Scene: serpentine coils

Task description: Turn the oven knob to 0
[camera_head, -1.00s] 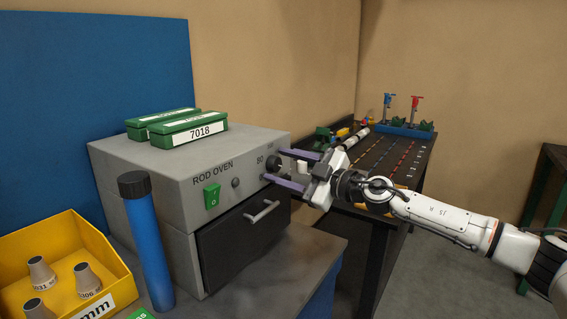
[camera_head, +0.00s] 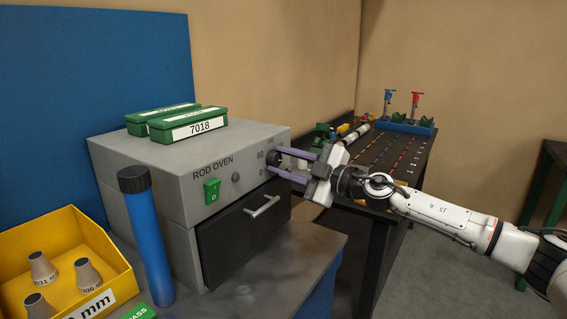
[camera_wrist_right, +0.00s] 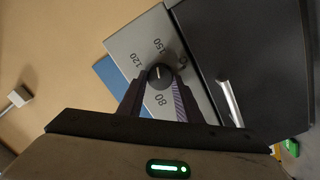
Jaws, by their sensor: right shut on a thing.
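The grey rod oven (camera_head: 150,165) stands on a bench, with its dark drawer front (camera_head: 235,238) shut. Its black round knob (camera_head: 274,158) is at the right of the front panel, partly hidden by my fingers. In the right wrist view the knob (camera_wrist_right: 160,75) has a white pointer line, and the marks 80, 120 and 150 show around it. I cannot read a 0 mark there. My right gripper (camera_head: 271,162) reaches in from the right and is shut on the knob, one finger on each side. My left gripper is out of view.
Green boxes (camera_head: 190,125) lie on the oven. A blue tube (camera_head: 148,240) stands in front of it at the left, beside a yellow bin (camera_head: 50,240) with grey cones. A handle (camera_head: 262,206) sticks out from the drawer below the knob. A dark table (camera_head: 395,155) stands behind my arm.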

